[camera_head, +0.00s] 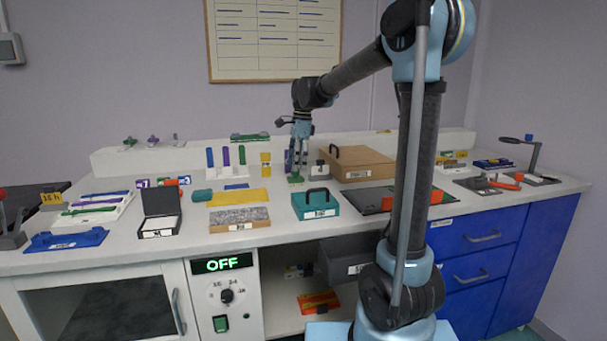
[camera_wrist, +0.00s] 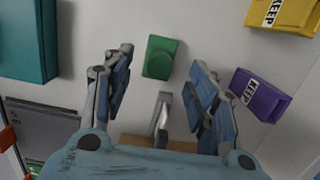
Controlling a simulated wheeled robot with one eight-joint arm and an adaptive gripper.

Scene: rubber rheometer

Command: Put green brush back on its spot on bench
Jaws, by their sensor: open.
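A small green block-like piece, apparently the green brush (camera_head: 295,179), is on the white bench (camera_head: 281,186) beneath my gripper (camera_head: 298,168). In the wrist view the green brush (camera_wrist: 160,57) shows as a short green body with a raised part, just beyond and between the fingertips. My gripper (camera_wrist: 161,72) is open, its two fingers spread apart with nothing held between them. A clear gap shows between each finger and the green piece. I see no marked spot for the brush.
A yellow KEEP block (camera_wrist: 284,14) and a purple KEEP block (camera_wrist: 258,95) stand close by. A teal case (camera_head: 317,204) is in front, and a wooden case (camera_head: 357,163) is to the right. A grey metal bracket (camera_wrist: 161,112) is near the fingers.

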